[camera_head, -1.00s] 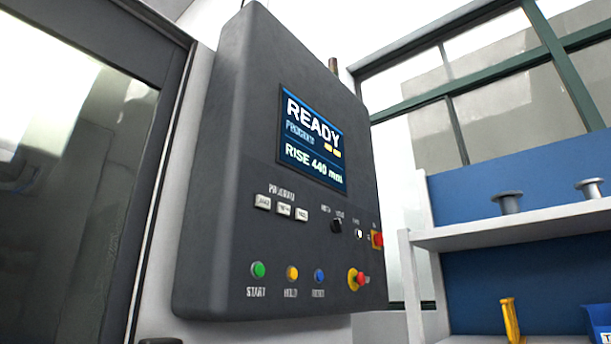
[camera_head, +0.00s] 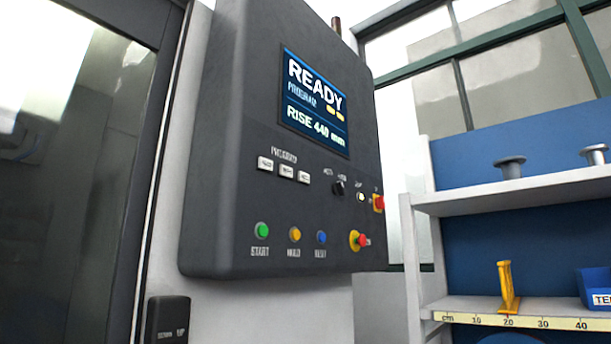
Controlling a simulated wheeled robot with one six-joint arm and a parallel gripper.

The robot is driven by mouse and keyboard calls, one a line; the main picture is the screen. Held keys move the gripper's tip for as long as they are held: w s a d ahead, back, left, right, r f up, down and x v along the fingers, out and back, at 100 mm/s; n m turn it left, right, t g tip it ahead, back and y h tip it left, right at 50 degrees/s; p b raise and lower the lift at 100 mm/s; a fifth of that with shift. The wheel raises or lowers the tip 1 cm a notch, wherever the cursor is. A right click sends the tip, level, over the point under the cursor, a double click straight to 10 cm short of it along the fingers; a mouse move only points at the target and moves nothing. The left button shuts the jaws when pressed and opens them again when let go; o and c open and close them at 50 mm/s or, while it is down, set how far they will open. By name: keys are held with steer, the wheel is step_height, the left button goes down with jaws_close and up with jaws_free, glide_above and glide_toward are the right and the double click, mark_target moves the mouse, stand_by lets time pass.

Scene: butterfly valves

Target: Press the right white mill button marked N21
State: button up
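A dark grey control panel (camera_head: 232,110) hangs at the centre of the head view, its lit screen (camera_head: 314,105) reading READY, PROGRAM and RISE 440 mm. Below the screen is a row of three white buttons: left (camera_head: 265,163), middle (camera_head: 287,171) and right (camera_head: 304,176). Their markings are too small to read, so I cannot tell which says N21. Nothing touches the buttons. My gripper is outside the picture.
Green START (camera_head: 262,230), yellow HOLD (camera_head: 295,234) and blue (camera_head: 321,237) buttons sit lower, with a red emergency knob (camera_head: 359,240) to their right. A black selector (camera_head: 338,188) is above. Shelves (camera_head: 520,190) stand right; a dark glazed door (camera_head: 75,150) is left.

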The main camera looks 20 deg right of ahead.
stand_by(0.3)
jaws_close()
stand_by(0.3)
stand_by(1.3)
